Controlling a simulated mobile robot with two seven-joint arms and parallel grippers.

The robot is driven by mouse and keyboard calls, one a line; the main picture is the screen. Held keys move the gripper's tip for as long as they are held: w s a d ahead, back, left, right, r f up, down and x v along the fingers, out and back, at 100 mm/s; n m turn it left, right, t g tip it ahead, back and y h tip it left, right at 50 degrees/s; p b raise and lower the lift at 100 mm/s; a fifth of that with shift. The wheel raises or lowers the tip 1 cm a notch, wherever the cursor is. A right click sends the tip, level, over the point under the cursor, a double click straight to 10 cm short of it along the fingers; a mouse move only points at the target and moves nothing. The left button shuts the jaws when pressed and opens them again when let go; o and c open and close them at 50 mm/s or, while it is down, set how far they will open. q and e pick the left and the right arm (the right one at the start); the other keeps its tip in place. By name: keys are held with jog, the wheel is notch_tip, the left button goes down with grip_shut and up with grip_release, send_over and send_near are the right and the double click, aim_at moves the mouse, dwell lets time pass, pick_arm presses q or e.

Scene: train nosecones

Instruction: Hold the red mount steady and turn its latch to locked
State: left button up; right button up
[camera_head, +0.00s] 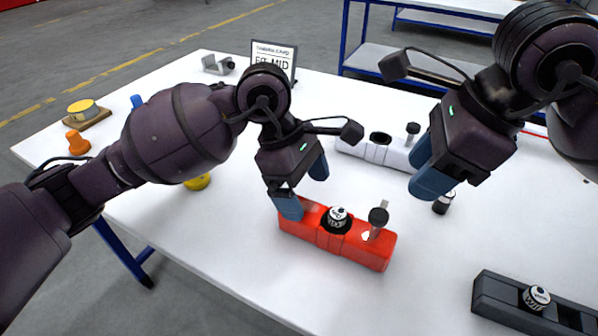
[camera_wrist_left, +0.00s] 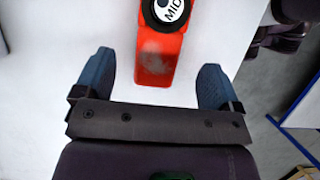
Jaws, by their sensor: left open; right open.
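The red mount (camera_head: 362,252) lies on the white table in the head view. A round black-and-white piece (camera_head: 337,219) sits in its middle, and the latch (camera_head: 377,220), a dark knob with a grey lever, stands near its right end. My left gripper (camera_head: 304,188) is open at the mount's left end. In the left wrist view its fingers (camera_wrist_left: 155,82) stand apart on both sides of the red mount (camera_wrist_left: 158,60), with white table showing between. My right gripper (camera_head: 430,168) is open, above the table behind and right of the latch, apart from the mount.
A white mount (camera_head: 376,152) lies behind the red one, and a dark grey mount (camera_head: 508,303) lies at the front right. A small black-and-white cylinder (camera_head: 443,203) stands below my right gripper. A sign (camera_head: 274,58) stands at the back. Yellow, orange and blue pieces are on the left.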

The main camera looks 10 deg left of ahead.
aim_at(316, 213)
pick_arm(q)
jog(key=x, duration=0.7)
jog(key=shift+s+d+f, duration=0.1)
jog(key=shift+d+f, duration=0.05)
jog(key=shift+f, duration=0.2)
